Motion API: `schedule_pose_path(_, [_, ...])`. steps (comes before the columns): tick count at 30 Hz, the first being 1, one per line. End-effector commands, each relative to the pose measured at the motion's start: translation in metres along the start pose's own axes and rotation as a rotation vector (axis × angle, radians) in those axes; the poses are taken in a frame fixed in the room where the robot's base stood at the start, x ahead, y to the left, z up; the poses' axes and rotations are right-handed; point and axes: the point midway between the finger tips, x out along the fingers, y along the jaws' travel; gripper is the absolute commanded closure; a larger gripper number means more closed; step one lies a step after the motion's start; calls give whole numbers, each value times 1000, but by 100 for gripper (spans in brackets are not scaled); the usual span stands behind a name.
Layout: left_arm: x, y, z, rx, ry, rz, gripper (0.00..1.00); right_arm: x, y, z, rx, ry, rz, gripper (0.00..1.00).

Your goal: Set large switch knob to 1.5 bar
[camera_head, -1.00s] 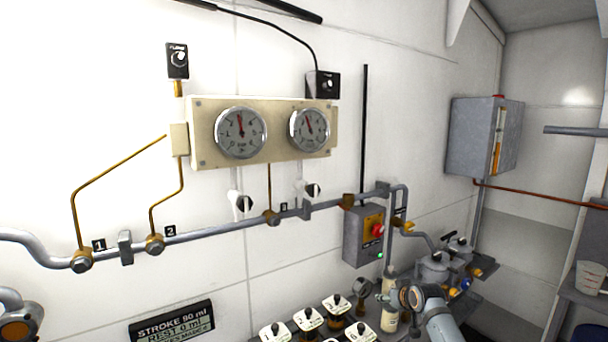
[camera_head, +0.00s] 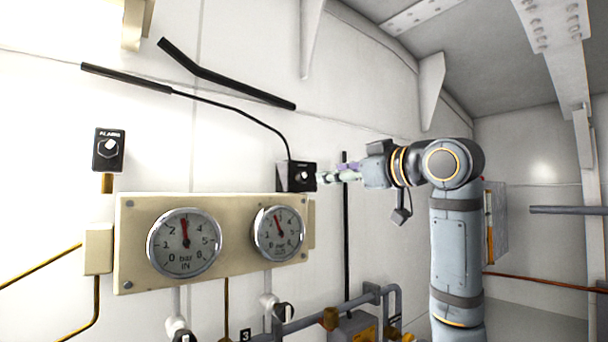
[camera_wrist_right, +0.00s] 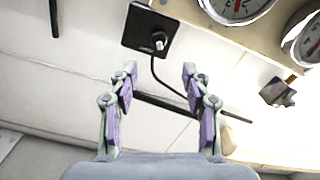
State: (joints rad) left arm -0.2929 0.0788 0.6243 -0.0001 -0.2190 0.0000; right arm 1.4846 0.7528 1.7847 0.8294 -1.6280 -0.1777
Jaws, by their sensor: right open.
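A black switch box (camera_head: 297,177) with a small pale-marked knob (camera_head: 304,176) is on the wall at the upper right of the gauge panel. In the right wrist view the box (camera_wrist_right: 135,28) and its knob (camera_wrist_right: 159,40) are at the top. The lettering on it is too small to read. My right gripper (camera_head: 326,178) is just right of this box in the head view. In the wrist view the gripper (camera_wrist_right: 157,76) is open and empty, its fingertips apart below the knob, not around it. My left gripper is out of view.
The cream panel (camera_head: 130,215) carries a left gauge (camera_head: 184,258) marked bar IN and a right gauge (camera_head: 280,241); both needles stand near the top. Another knob box, marked ALARM (camera_head: 108,151), is at left. Pipes and black valve handles (camera_head: 284,312) are below.

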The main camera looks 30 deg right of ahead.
Motion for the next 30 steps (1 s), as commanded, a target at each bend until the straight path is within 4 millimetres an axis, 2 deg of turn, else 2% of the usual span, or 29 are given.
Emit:
schedule_pose_path(1, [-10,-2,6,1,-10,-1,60,11,1,-4,3,-5,-3,52])
schedule_pose_path(6, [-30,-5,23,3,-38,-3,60,50,1,-5,4,-5,-5,52])
schedule_pose_path(9, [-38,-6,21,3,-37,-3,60,68,1,-3,4,-5,-4,52])
schedule_pose_path(12, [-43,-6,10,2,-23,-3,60,80,1,-3,4,-3,-2,52])
schedule_pose_path(17, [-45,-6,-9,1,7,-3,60,88,0,0,2,-1,-1,52])
schedule_pose_path(23, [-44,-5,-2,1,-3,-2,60,89,0,1,2,-1,0,52])
schedule_pose_path(30, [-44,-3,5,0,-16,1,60,89,0,1,3,-1,0,83])
